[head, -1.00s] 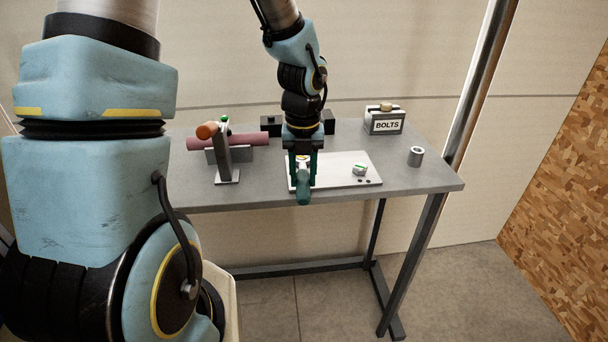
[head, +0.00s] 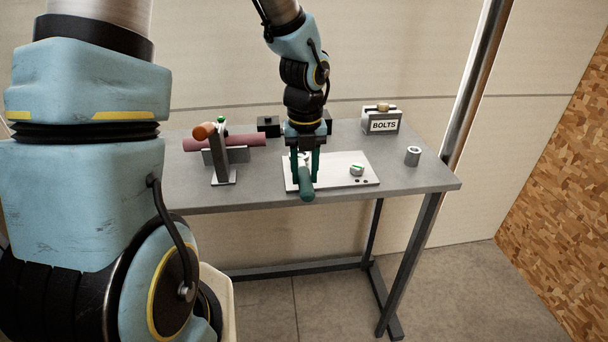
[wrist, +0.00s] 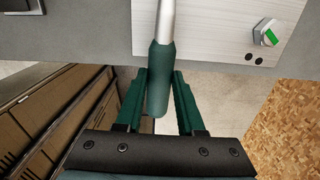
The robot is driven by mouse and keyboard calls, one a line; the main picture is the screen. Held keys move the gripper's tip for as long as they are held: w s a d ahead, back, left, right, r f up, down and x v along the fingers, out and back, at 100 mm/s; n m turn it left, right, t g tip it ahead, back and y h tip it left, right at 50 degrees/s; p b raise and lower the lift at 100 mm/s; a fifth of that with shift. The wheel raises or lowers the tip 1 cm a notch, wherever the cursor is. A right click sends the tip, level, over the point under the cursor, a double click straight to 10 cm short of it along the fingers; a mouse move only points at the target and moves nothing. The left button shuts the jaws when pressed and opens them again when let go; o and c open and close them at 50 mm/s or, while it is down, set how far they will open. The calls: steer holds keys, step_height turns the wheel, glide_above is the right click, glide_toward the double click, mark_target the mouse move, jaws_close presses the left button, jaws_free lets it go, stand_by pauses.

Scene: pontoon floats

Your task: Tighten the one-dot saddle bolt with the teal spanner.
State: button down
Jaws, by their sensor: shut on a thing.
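My gripper (head: 304,172) is shut on the teal spanner (head: 306,187), above the front left part of a pale metal plate (head: 335,177). In the wrist view the spanner's teal handle (wrist: 158,75) lies between the two green fingers, and its silver shaft runs off the top edge, so its head is out of sight. A bolt with a green mark (head: 357,169) stands on the plate's right side; two dark dots lie by it, clear in the wrist view (wrist: 267,34). Another pale thing with green shows partly behind my gripper; its dots are hidden.
A stand with a maroon tube (head: 245,141) and an orange-ended part (head: 204,131) is on the left of the grey table. A BOLTS box (head: 383,122) and a grey cylinder (head: 413,156) are on the right. Dark blocks (head: 268,126) stand behind my gripper.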

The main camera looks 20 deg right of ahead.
steer(key=shift+r, duration=1.9)
steer(key=shift+s, duration=0.1)
